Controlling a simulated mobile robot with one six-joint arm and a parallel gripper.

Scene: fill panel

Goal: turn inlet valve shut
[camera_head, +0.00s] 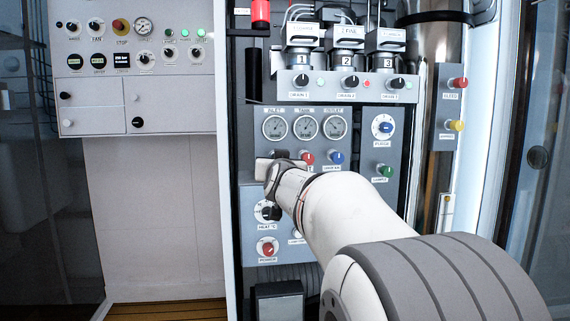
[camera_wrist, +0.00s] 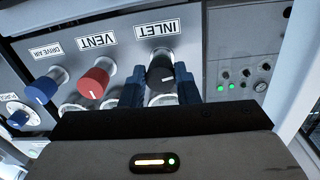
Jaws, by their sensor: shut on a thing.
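The inlet valve is a black knob (camera_wrist: 160,72) under an INLET label in the wrist view, with a white mark on its face. My gripper (camera_wrist: 160,88) has its two blue fingers on either side of this knob and is shut on it. In the head view my gripper (camera_head: 272,168) is up against the grey panel (camera_head: 262,215), below the inlet gauge (camera_head: 275,127). The gripper and wrist hide most of the inlet knob there.
The red vent knob (camera_wrist: 94,82) and blue drive air knob (camera_wrist: 42,88) sit beside it in a row. More gauges and a purge dial (camera_head: 383,127) are close by. A cabinet with buttons (camera_head: 135,60) stands at the left.

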